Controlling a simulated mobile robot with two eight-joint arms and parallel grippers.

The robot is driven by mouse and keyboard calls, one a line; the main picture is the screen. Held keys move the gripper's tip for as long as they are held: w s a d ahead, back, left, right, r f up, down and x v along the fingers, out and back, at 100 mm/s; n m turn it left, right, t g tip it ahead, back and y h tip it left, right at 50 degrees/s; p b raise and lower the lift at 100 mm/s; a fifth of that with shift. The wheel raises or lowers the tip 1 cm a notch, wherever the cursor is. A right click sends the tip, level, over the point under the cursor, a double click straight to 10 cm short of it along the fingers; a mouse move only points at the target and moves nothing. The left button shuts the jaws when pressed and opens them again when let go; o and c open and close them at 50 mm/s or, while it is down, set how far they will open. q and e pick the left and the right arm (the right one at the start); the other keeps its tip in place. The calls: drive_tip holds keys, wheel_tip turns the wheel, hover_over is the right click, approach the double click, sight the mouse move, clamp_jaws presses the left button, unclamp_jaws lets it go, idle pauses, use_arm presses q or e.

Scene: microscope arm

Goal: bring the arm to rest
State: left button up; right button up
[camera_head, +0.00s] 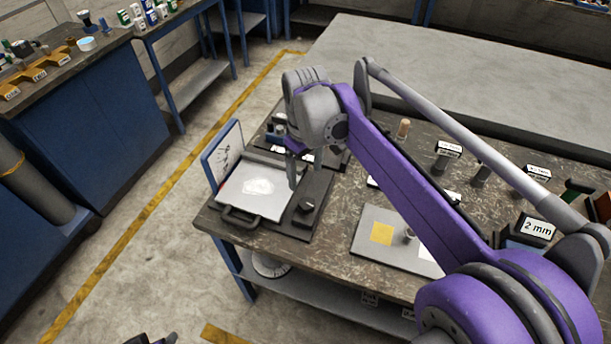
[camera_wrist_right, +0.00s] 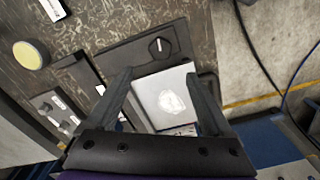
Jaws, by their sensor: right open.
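My right arm, purple and grey, reaches in from the lower right of the head view over the workbench. Its gripper (camera_head: 300,168) points down above the right part of a flat device with a pale square plate (camera_head: 238,197). A whitish patch lies on the plate. In the wrist view my right gripper (camera_wrist_right: 161,73) has its two dark fingers wide apart. Nothing is held between them, and the plate (camera_wrist_right: 150,100) shows beyond them. The height above the plate is hard to tell. A small dark piece at the head view's bottom edge may belong to my left gripper (camera_head: 152,340).
The device has a dark knob (camera_head: 305,206) and a front handle (camera_head: 240,218). A blue-edged panel (camera_head: 222,152) stands upright at its left. A grey board with a yellow square (camera_head: 381,233) lies to the right. Labelled blocks, including "2 mm" (camera_head: 537,227), stand farther right. Open floor lies left.

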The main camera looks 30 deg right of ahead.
idle(0.4)
drive_tip(key=s+a+f+m+t+p, duration=0.1)
drive_tip(key=s+a+f+t, duration=0.1)
drive_tip(key=s, duration=0.6)
drive_tip(key=s+a+f+m+t+p, duration=0.2)
drive_tip(key=s+a+f+t, duration=0.1)
drive_tip(key=s, duration=0.4)
wheel_tip(320, 180, down, 2)
drive_tip(key=shift+s+a+f, duration=0.25)
drive_tip(key=shift+s+a, duration=0.1)
drive_tip(key=shift+a, duration=0.35)
